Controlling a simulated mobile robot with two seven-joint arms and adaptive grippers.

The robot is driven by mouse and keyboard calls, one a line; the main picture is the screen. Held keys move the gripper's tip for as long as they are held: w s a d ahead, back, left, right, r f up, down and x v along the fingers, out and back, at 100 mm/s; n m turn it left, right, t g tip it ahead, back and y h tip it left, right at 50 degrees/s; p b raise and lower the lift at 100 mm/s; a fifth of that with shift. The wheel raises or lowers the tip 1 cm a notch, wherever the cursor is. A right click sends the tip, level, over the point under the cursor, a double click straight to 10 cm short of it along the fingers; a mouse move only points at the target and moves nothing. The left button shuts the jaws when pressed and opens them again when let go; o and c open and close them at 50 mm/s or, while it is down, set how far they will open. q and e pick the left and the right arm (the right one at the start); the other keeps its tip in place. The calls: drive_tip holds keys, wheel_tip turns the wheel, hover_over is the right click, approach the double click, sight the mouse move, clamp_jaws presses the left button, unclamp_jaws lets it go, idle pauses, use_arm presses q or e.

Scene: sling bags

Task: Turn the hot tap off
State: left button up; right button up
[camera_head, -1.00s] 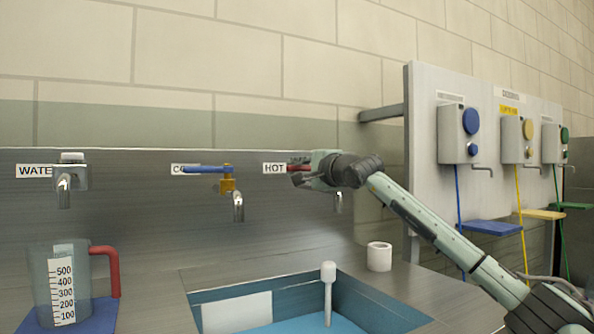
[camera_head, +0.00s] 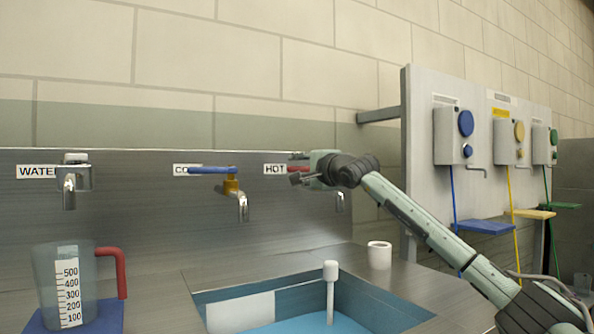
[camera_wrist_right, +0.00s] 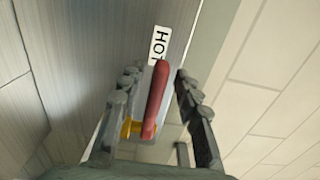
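The hot tap's red handle (camera_head: 297,168) points left, beside the HOT label on the metal back panel. My right gripper (camera_head: 297,178) is at this handle and hides most of the tap body. In the right wrist view the red handle (camera_wrist_right: 155,97) lies between the two spread fingers of the right gripper (camera_wrist_right: 157,76), with gaps on both sides. The yellow tap body (camera_wrist_right: 132,127) shows below it. My left gripper is not in view.
The cold tap (camera_head: 230,186) with a blue handle is to the left, and the water tap (camera_head: 71,180) further left. A measuring jug (camera_head: 70,280) stands on a blue mat. Dispensers (camera_head: 453,135) hang at right.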

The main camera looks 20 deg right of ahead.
drive_tip(key=shift+f, duration=0.1)
drive_tip(key=v, duration=1.2)
